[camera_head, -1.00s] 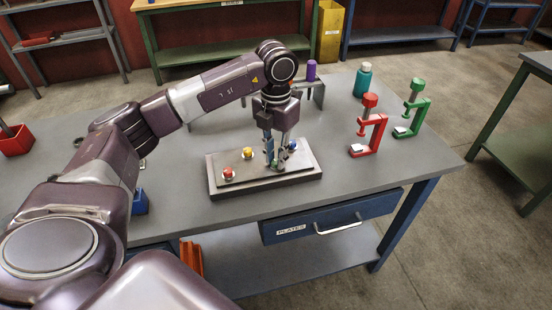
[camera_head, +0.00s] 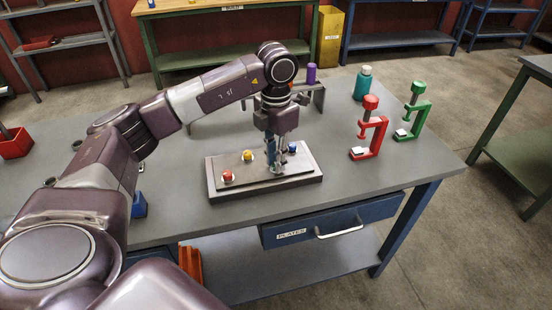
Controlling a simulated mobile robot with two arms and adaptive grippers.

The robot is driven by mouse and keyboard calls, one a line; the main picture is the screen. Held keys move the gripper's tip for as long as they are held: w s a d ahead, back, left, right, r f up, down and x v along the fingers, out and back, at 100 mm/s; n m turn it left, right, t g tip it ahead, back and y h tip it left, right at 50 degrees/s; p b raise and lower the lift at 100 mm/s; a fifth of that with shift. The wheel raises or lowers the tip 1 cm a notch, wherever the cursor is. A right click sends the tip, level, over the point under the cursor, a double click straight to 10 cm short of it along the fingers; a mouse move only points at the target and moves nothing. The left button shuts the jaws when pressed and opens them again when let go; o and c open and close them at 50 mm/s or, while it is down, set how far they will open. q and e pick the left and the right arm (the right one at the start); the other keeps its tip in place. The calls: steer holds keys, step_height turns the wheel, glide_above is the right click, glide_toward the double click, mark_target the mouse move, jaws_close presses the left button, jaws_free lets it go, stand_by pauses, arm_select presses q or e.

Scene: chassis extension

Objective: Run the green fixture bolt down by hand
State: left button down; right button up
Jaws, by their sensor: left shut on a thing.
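The fixture plate (camera_head: 256,183) lies on the grey workbench and carries a red bolt (camera_head: 228,176), a yellow bolt (camera_head: 246,156) and a blue bolt (camera_head: 292,148). My left gripper (camera_head: 277,169) points straight down at the plate's front right position. It is shut on the green bolt there, which its fingers almost wholly hide. How deep that bolt sits cannot be seen. My right gripper is not in view.
A red clamp (camera_head: 377,135) and a green clamp (camera_head: 416,112) stand to the right, with a teal bottle (camera_head: 363,84) behind. A purple cylinder (camera_head: 311,74) stands by a grey stand at the back.

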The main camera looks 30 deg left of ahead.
arm_select(q)
steer(key=c, duration=1.8)
jaws_free()
steer(key=shift+o, duration=0.2)
steer(key=shift+r, duration=0.1)
step_height(320, 180, up, 12)
